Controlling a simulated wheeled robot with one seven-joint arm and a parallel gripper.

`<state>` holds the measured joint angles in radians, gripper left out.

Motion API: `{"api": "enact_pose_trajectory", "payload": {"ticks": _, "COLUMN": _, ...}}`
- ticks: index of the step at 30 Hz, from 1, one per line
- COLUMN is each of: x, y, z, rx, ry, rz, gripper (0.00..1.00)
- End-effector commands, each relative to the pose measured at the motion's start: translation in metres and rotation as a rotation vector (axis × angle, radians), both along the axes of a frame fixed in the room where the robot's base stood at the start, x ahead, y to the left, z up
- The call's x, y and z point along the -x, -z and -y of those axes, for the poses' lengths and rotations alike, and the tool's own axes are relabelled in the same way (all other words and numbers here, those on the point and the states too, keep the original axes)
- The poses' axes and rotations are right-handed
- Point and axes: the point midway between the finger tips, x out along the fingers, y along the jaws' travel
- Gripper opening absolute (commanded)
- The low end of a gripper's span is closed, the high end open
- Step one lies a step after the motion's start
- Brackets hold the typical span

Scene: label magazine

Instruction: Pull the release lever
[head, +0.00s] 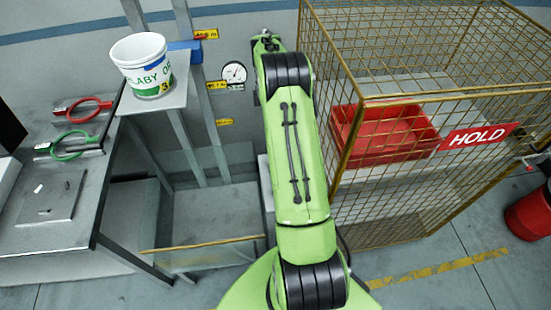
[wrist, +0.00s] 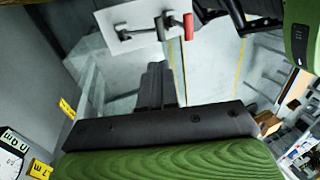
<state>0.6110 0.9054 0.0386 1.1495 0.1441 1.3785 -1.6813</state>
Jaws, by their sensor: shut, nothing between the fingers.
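In the wrist view a lever with a red handle (wrist: 188,27) sticks out from a pale grey plate (wrist: 125,40) near the top edge. I take it for the release lever. My gripper (wrist: 155,72) shows in the wrist view as dark fingers, shut and empty, below the plate in the picture and apart from the red handle. In the head view my green arm reaches toward the back wall, and I cannot make out the lever or the fingers there.
A mesh cage (head: 342,165) with a HOLD sign (head: 478,138) and a red bin (head: 385,150) stands right of my arm. At left are a white bucket (head: 137,50) on a shelf and a bench (head: 75,228). A gauge (head: 234,72) is on the back wall.

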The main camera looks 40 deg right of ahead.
Motion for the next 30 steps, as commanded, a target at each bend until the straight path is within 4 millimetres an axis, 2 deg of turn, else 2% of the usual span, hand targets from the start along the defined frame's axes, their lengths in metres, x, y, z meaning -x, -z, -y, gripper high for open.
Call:
{"api": "enact_pose_trajectory", "payload": {"ticks": 10, "x": 0.0, "y": 0.005, "z": 0.001, "rx": -0.008, "ry": -0.01, "rz": -0.002, "gripper": 0.0}}
{"api": "enact_pose_trajectory", "payload": {"ticks": 13, "x": 0.002, "y": 0.012, "z": 0.0, "rx": -0.011, "ry": -0.01, "rz": -0.005, "gripper": 0.0}}
{"api": "enact_pose_trajectory", "payload": {"ticks": 26, "x": 0.025, "y": 0.097, "z": -0.016, "rx": -0.011, "ry": -0.008, "rz": -0.007, "gripper": 0.0}}
{"api": "enact_pose_trajectory", "payload": {"ticks": 30, "x": 0.043, "y": 0.101, "z": -0.028, "rx": -0.01, "ry": -0.009, "rz": -0.004, "gripper": 0.0}}
